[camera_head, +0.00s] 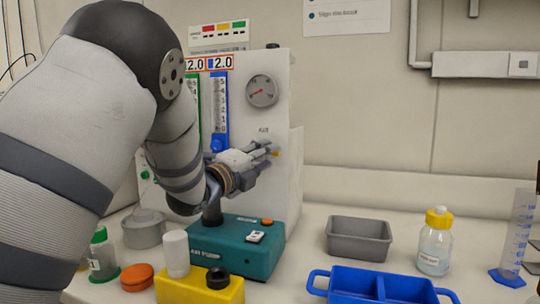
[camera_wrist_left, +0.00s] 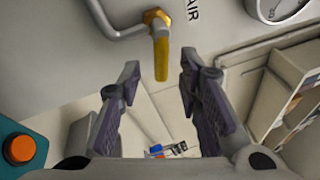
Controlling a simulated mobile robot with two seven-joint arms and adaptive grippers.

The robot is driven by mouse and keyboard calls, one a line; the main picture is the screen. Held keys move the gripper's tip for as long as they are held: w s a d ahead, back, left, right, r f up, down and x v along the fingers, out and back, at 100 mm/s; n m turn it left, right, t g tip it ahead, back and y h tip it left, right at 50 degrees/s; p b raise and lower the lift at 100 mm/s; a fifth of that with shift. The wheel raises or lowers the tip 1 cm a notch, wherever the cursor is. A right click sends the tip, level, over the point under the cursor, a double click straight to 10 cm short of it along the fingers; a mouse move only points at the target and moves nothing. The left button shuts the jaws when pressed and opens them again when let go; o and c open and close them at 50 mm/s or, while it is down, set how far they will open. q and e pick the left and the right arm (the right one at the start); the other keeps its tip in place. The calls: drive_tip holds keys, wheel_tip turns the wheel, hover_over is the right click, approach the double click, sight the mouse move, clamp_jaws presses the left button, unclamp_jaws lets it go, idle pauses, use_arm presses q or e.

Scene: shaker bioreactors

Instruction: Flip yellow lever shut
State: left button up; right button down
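The yellow lever (camera_wrist_left: 161,58) sticks out from a brass valve (camera_wrist_left: 157,18) on a metal pipe, next to the AIR label on the pale panel. In the left wrist view it lies ahead of and between my left gripper's fingers (camera_wrist_left: 157,82), which are apart and empty. In the head view my left gripper (camera_head: 268,158) is at the panel below the gauge, and a small bit of the yellow lever (camera_head: 274,153) shows by its fingertips. The gripper hides most of the valve there. My right gripper is not in either view.
A teal box (camera_head: 240,246) with an orange button stands below my left gripper. A yellow block (camera_head: 200,290), a grey bin (camera_head: 358,238), a blue tray (camera_head: 380,285), a yellow-capped bottle (camera_head: 435,242) and a cylinder (camera_head: 517,240) stand on the bench. A round gauge (camera_head: 262,91) is above.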

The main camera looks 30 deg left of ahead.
use_arm(q)
drive_tip(key=shift+w+r, duration=0.2)
drive_tip(key=shift+w, duration=0.8)
clamp_jaws()
drive_tip(key=n, duration=0.2)
drive_tip(key=r+n+y, duration=0.1)
drive_tip(key=shift+d+n+t, duration=0.1)
drive_tip(key=shift+n+t, duration=0.3)
unclamp_jaws()
